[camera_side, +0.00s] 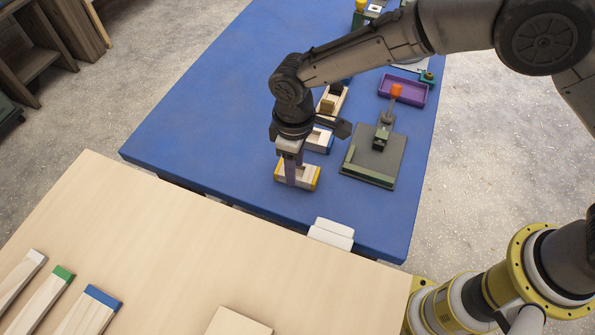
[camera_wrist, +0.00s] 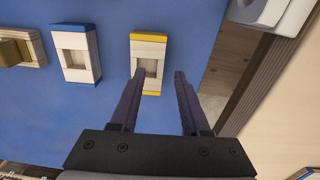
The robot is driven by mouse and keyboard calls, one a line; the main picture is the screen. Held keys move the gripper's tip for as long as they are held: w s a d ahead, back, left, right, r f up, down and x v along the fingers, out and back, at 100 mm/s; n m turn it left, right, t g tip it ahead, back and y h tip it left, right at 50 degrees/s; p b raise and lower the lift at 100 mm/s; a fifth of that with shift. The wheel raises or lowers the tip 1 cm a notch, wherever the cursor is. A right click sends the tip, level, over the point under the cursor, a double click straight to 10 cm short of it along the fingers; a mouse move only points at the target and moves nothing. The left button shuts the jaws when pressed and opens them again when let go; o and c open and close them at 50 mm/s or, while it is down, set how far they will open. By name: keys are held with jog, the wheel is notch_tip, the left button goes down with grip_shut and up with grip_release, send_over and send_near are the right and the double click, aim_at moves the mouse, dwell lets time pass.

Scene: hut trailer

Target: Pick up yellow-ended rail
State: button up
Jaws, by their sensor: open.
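The yellow-ended rail (camera_side: 308,178) is a short pale wooden piece with yellow ends and a recess in its middle. It lies on the blue table near its front edge. In the wrist view the rail (camera_wrist: 150,48) is at upper centre. My gripper (camera_side: 291,174) points down at the rail, its purple fingers hiding part of it. In the wrist view my gripper (camera_wrist: 159,73) is open and empty. Its left fingertip overlaps the recess and its right fingertip appears to the right of the rail. I cannot tell whether either finger touches it.
A similar blue-ended piece (camera_wrist: 75,54) lies beside the rail. A grey-green fixture (camera_side: 373,160) and a purple tray (camera_side: 403,90) are to the right. A white object (camera_side: 332,233) sits at the front edge. The pale wooden table (camera_side: 170,235) holds white-, green- and blue-ended rails.

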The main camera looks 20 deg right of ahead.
aim_at(297, 174)
jog(key=shift+f, duration=1.4)
grip_shut()
